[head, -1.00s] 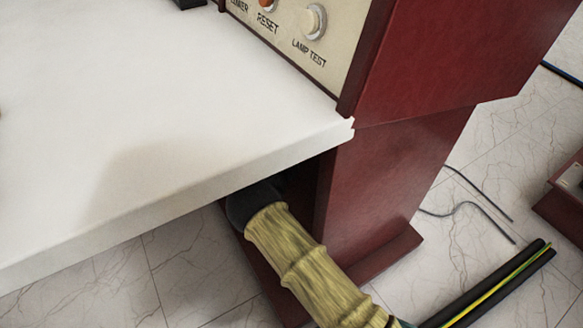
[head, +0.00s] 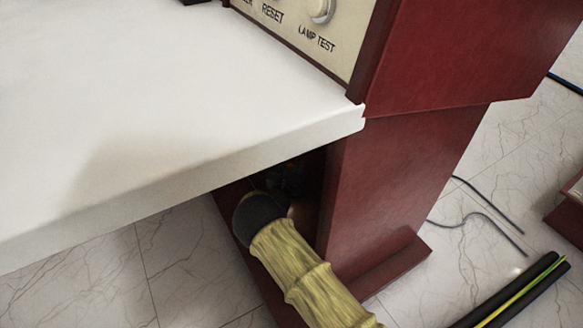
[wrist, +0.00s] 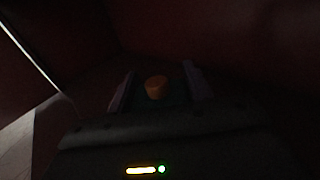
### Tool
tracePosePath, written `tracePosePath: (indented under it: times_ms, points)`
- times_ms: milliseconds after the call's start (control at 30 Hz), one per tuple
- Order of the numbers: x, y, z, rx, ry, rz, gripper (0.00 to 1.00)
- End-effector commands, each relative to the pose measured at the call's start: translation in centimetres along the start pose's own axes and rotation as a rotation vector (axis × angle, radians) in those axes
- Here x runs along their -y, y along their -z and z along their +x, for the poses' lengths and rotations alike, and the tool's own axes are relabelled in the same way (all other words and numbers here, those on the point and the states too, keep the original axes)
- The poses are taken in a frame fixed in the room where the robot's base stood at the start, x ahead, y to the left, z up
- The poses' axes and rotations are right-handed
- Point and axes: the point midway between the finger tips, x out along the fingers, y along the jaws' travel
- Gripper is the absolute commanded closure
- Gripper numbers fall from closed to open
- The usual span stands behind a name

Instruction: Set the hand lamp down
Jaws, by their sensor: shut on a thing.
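My gripper (wrist: 158,92) shows in the dim wrist view, with its two fingers on either side of a small orange-brown thing. I take this to be the hand lamp (wrist: 156,86); only a rounded end of it shows, and the rest is hidden or too dark. In the head view my arm, in a yellowish sleeve, reaches into the dark space below the white worktop, between dark red panels. My gripper and the lamp are hardly visible there in the shadow. I cannot tell whether the lamp touches a surface.
The white worktop (head: 180,110) overhangs my arm. A dark red side panel (head: 385,185) stands close to its right. A control panel (head: 300,35) with knobs sits above. Black and yellow-green cables (head: 515,290) lie on the marble floor (head: 180,270) at right.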

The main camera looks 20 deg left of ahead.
Motion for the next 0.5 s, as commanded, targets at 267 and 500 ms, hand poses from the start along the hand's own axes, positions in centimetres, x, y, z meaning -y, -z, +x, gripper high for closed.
tracePosePath:
  times_ms: [267, 500]
  points:
    - [0.01, 0.21, -0.01, 0.000, 0.000, 0.000, 0.42]
    - [0.00, 0.21, -0.01, -0.001, 0.000, 0.000, 0.28]
